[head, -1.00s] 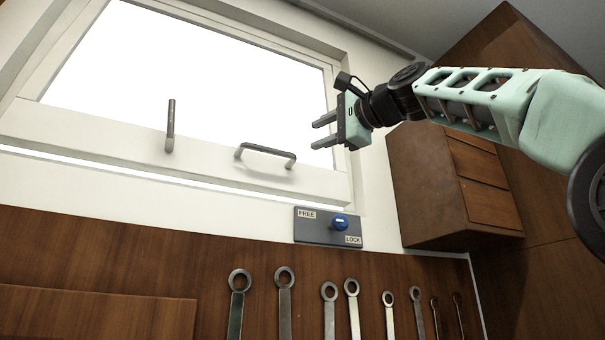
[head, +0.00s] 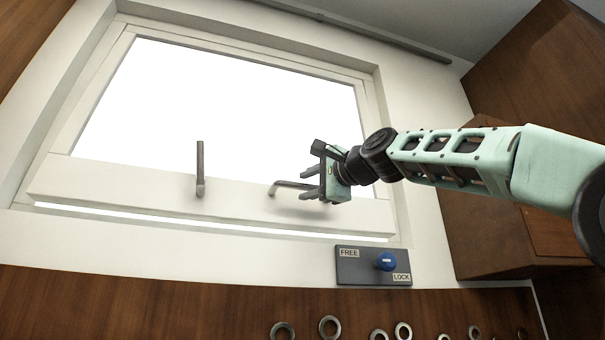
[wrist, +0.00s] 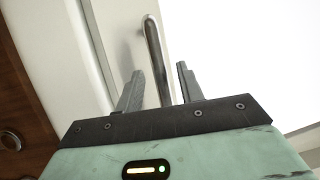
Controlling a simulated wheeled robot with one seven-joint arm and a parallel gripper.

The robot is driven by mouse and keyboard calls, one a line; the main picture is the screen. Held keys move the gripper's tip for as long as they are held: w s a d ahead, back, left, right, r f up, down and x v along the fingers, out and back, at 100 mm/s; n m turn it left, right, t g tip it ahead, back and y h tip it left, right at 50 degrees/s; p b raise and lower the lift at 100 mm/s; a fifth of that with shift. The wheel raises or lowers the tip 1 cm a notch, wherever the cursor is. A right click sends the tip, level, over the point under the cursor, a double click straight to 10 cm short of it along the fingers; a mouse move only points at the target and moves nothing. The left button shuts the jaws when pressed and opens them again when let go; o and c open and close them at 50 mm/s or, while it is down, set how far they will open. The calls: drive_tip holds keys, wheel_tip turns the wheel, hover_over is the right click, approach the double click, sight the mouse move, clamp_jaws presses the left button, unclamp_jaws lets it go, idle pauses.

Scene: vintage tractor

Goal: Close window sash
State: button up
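The white window sash (head: 130,188) fills the upper left of the head view, with a bright gap along its bottom edge. Its lower rail carries two grey bar handles, an upright left one (head: 200,168) and a right one (head: 285,186) that my gripper partly covers. My gripper (head: 306,181) is at the right handle with its fingers spread. In the wrist view the fingers (wrist: 158,88) are open, with the handle bar (wrist: 155,55) running between them. I cannot tell whether either finger touches it.
A grey plate marked FREE and LOCK (head: 350,276) with a blue knob (head: 386,261) sits below the sash on the right. A wooden cabinet (head: 485,225) stands at the right.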

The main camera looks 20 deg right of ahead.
drive_tip(key=shift+p+x, duration=0.5)
drive_tip(key=shift+x, duration=0.75)
drive_tip(key=shift+c, duration=0.4)
